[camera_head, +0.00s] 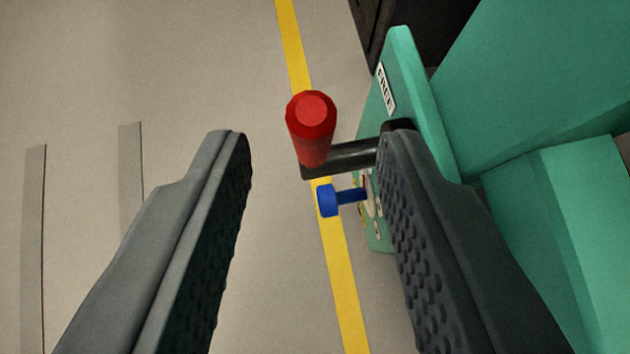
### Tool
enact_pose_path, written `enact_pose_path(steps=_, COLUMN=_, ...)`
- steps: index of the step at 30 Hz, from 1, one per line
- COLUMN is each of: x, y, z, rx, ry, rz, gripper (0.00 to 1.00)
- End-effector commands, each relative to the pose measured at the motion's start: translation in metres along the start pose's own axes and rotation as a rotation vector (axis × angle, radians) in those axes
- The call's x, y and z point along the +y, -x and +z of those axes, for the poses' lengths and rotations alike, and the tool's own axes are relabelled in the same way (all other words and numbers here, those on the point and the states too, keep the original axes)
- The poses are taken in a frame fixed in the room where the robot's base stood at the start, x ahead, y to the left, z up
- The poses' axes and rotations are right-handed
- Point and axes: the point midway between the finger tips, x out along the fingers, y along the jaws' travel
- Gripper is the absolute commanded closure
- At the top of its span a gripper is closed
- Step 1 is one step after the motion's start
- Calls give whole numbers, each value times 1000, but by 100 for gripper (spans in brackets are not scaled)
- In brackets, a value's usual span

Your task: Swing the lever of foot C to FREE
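The lever shows as a red knob (311,125) on a short black arm (350,158) that comes out of a green plate (407,75) at the right. A white label (386,88) sits on the plate; I cannot read it surely. A blue pin (330,199) sticks out of the plate just below the lever arm. My gripper (315,145) is open, with one finger left of the red knob and one right of it. The knob shows between the fingers, apart from both. The right finger hides part of the plate and the lever's root.
A large green body (545,75) fills the right side, close to my right finger. A yellow line (343,290) runs along the grey floor. Two grey strips (131,180) lie on the floor at the left. The left side is otherwise clear.

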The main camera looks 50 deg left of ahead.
Motion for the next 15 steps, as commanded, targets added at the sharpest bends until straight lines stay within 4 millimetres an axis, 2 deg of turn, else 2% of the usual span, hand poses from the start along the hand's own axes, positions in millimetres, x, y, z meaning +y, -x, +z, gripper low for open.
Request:
enact_pose_path(steps=3, x=0, y=22, z=-1, rx=1, ry=0, rz=1, gripper=65)
enact_pose_path(steps=7, x=1, y=42, z=0, rx=1, ry=-1, rz=1, gripper=65)
enact_pose_path(steps=15, x=0, y=61, z=0, rx=0, ry=0, rz=0, gripper=65)
